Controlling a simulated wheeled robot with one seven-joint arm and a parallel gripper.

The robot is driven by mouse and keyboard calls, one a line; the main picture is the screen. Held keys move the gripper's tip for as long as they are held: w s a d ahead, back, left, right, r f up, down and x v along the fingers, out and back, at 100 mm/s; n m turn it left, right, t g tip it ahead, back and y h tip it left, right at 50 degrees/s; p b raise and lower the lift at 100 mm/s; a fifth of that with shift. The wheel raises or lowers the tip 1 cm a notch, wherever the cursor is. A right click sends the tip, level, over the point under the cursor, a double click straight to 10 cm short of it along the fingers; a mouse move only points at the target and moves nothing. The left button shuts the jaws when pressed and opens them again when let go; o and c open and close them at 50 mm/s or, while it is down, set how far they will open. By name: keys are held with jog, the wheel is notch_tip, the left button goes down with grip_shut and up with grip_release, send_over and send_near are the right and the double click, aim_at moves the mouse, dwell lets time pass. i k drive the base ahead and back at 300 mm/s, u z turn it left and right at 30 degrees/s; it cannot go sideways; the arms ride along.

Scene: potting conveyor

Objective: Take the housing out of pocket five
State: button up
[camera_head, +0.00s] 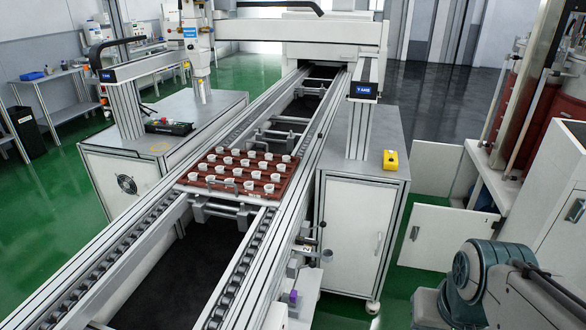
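A red-brown tray (205,181) sits across the conveyor rails in the middle of the picture. Several small white round housings stand in its pockets in rows; one white housing (249,186) is near the tray's front right. Pocket numbers cannot be read at this size, so I cannot tell which one is pocket five. My gripper is not in view. Only part of my arm, teal and grey, shows at the lower right, well apart from the tray.
The conveyor (245,250) runs from the lower left to a white machine (330,40) at the back. A white cabinet (350,230) with a yellow box (390,160) stands right of it. An open cabinet door (437,238) juts out further right. Green floor is clear between them.

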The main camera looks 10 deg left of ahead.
aim_at(269, 190)
jog(key=i, duration=1.95)
jog(key=u, duration=3.15)
